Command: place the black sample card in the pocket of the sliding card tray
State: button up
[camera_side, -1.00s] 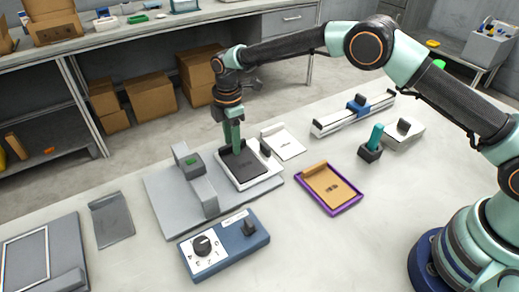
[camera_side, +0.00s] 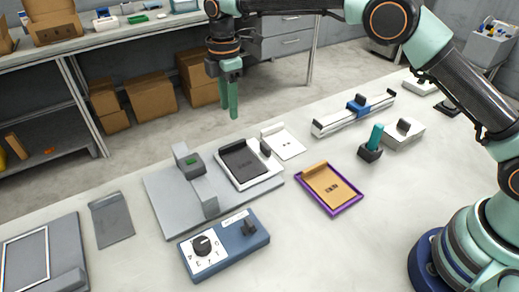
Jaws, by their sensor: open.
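The black sample card (camera_side: 245,163) lies flat within the white frame of the sliding card tray (camera_side: 270,170), on the grey base plate right of the grey arched block. It appears to sit inside the tray's rim, though I cannot tell how deep. A dark upright knob (camera_side: 265,147) stands at the tray's right edge. My gripper (camera_side: 229,112) is open and empty, raised well above and behind the tray with its fingers pointing down. Nothing touches the card.
A grey block (camera_side: 195,172) stands left of the tray on the base plate (camera_side: 165,205). A blue control box (camera_side: 225,243) is in front. A purple tray with a tan card (camera_side: 328,188), a white card (camera_side: 283,142) and a rail with a blue slider (camera_side: 352,113) lie to the right.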

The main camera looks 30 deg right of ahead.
jog(key=s+d+r+m+t, duration=0.3)
jog(key=s+d+r+m, duration=0.5)
jog(key=d+r, duration=0.45)
jog(key=s+d+f+m+t, duration=0.1)
jog(key=s+d+m, duration=0.2)
jog(key=s+m, duration=0.2)
jog(key=s+d+m+t, duration=0.1)
jog(key=s+d+m, duration=0.3)
jog(key=s, duration=0.7)
jog(key=shift+s+d+f+m+t, duration=0.2)
jog(key=shift+d+f+m+t, duration=0.1)
jog(key=shift+f+m, duration=0.15)
jog(key=shift+o, duration=0.2)
jog(key=shift+a+r, duration=0.1)
